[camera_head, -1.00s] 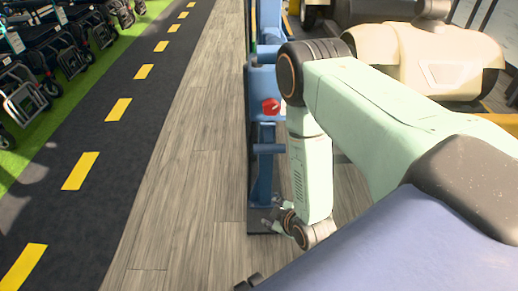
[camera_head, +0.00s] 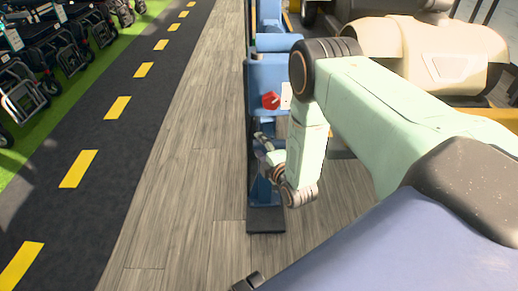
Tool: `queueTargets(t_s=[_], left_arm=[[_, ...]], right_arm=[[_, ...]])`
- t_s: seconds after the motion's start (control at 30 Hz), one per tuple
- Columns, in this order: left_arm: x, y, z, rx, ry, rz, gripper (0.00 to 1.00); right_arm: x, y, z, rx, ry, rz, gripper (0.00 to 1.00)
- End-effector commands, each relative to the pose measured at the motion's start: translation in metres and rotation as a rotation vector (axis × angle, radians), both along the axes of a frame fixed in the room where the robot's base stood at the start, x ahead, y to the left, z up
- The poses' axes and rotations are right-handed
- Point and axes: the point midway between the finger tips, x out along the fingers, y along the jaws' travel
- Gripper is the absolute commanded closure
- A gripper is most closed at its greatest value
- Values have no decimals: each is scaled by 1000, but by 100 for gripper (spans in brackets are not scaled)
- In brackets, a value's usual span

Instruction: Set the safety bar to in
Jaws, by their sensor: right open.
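A blue post-like fixture (camera_head: 262,82) stands on the wood floor just right of the middle. It carries a red knob (camera_head: 270,100) on its front face. I cannot tell which part is the safety bar or how it is set. My right arm comes in from the right and bends down beside the fixture. My right gripper (camera_head: 264,143) is open and empty, just below the red knob and in front of the blue upright. My wrist hides part of the upright. My left gripper is out of view.
A cream and black vehicle (camera_head: 430,60) stands behind my right arm. A dark base plate (camera_head: 265,220) lies at the foot of the fixture. Wood floor (camera_head: 185,170) to the left is clear, then a dark lane with yellow dashes. Scooters (camera_head: 60,45) line the far left.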

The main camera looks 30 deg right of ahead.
Motion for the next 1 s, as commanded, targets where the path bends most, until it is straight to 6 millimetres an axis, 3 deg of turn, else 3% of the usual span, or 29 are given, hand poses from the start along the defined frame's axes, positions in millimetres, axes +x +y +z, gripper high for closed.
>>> queueTargets(t_s=[0.2,0.5,1.0], left_arm=[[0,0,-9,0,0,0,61],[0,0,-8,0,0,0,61],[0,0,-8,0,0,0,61]], right_arm=[[17,-2,-4,1,1,0,48],[18,-3,-3,2,2,0,49],[18,-3,-3,2,2,0,91]])
